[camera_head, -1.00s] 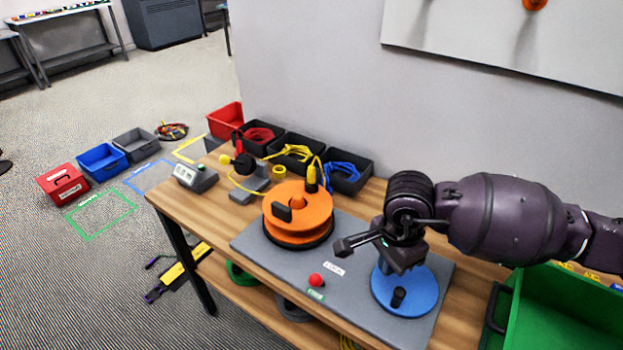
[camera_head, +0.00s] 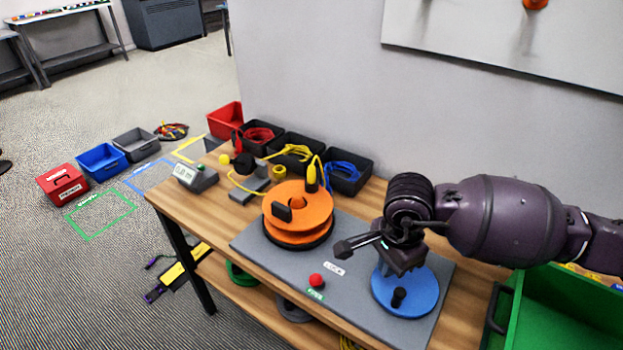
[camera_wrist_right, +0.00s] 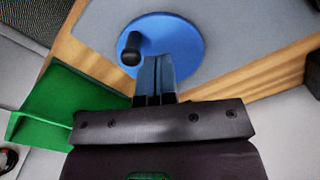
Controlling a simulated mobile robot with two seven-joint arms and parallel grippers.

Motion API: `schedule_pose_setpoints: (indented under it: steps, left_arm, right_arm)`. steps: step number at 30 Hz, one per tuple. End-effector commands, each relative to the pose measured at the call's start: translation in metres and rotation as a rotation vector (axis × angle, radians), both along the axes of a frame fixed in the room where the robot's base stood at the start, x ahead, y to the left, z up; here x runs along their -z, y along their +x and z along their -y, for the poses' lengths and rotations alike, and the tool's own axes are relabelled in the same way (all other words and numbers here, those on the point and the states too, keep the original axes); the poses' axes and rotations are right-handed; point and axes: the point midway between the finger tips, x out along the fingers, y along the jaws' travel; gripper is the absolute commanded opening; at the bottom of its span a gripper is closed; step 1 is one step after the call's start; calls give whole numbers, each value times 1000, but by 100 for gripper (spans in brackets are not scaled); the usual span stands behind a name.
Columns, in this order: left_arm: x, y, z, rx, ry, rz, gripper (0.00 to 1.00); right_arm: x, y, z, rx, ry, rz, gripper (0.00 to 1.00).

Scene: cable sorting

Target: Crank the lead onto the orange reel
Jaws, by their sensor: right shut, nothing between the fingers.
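The orange reel (camera_head: 297,213) stands on a grey board, with a dark block on its near side. A yellow-and-black plug (camera_head: 311,178) stands upright at its back edge. A yellow lead (camera_head: 240,185) runs to the reel from the left. The blue crank disc (camera_head: 422,290) lies flat at the board's right end, its black knob (camera_head: 398,297) upright near the front. My right gripper (camera_head: 382,277) points down over the disc, shut and empty, beside the knob. In the right wrist view the fingers (camera_wrist_right: 155,75) are together, just right of the knob (camera_wrist_right: 131,50). My left gripper is out of view.
A red button (camera_head: 316,280) sits at the board's front edge. Black bins with red, yellow and blue cables (camera_head: 348,178) stand along the wall. A green crate (camera_head: 560,315) is close on the right. A small display box (camera_head: 196,177) stands at the table's left end.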

Motion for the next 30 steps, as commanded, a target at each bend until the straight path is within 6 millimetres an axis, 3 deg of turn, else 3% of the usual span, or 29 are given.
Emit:
schedule_pose_setpoints:
  steps: [30]
  left_arm:
    - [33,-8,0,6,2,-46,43]
  right_arm:
    - [52,0,0,0,0,-3,0]
